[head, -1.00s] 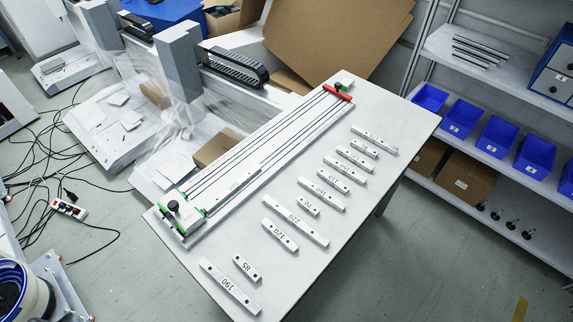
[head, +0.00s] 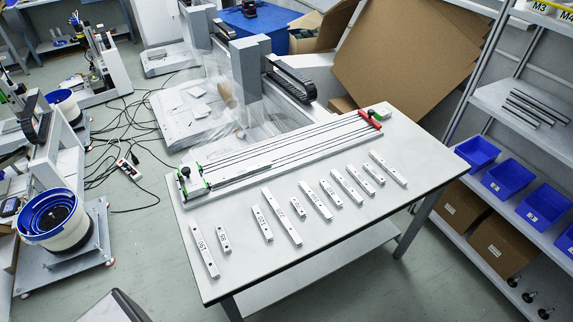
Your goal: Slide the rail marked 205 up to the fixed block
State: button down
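The long fixture (head: 300,142) lies along the table's far edge, with dark parallel rods. A green end block with a black knob (head: 190,181) stands at its left end. A red crosspiece (head: 370,119) and a small green part are at its right end. A pale rail (head: 243,174) seems to lie in the fixture near the left end block. Its marking is not legible, and whether it touches the block cannot be told. I cannot tell which end block is fixed. No loose rail legibly reads 205. My gripper is not in view.
Several loose white rails lie in a row on the white table (head: 340,225), including 190 (head: 204,249) and 220 (head: 281,216). A shelf with blue bins (head: 510,178) stands right. Cables and a power strip (head: 129,169) lie on the floor to the left.

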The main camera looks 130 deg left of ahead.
aim_at(238, 175)
jog(key=z, duration=0.05)
jog(key=i, duration=0.1)
jog(key=u, duration=1.1)
jog(key=k, duration=0.15)
jog(key=z, duration=3.1)
jog(key=k, duration=0.2)
jog(key=z, duration=1.55)
jog(key=k, duration=0.85)
jog(key=u, duration=0.05)
